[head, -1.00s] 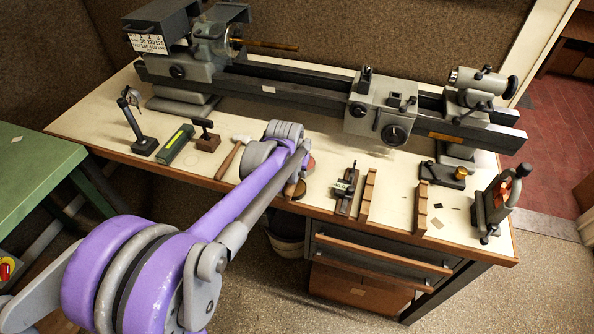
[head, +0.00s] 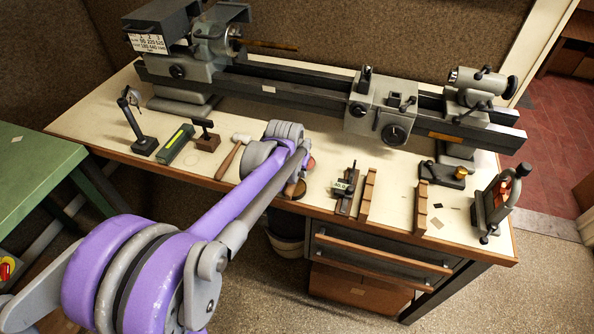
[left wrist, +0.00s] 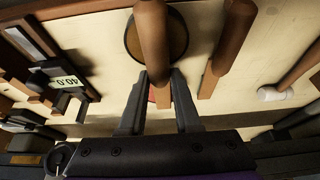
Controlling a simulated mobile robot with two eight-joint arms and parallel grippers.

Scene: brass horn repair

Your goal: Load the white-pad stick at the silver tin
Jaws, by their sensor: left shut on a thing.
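My left gripper (left wrist: 160,100) is shut on a brown wooden stick (left wrist: 154,40) in the left wrist view. The stick crosses over a round tin (left wrist: 179,35) with a dark rim and brown contents. In the head view this tin (head: 299,190) lies near the bench's front edge, just below my left gripper, which my arm mostly hides. No white pad shows, and I cannot tell which tin is silver. Another brown stick (left wrist: 222,50) lies to the right of the held one. My right gripper is not in view.
A hammer (head: 229,158) lies left of my left gripper. A gauge marked 40.0 (head: 343,187) and wooden racks (head: 368,194) (head: 421,207) stand to the right. The lathe (head: 320,85) runs along the back of the bench. Bare bench top shows between the racks.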

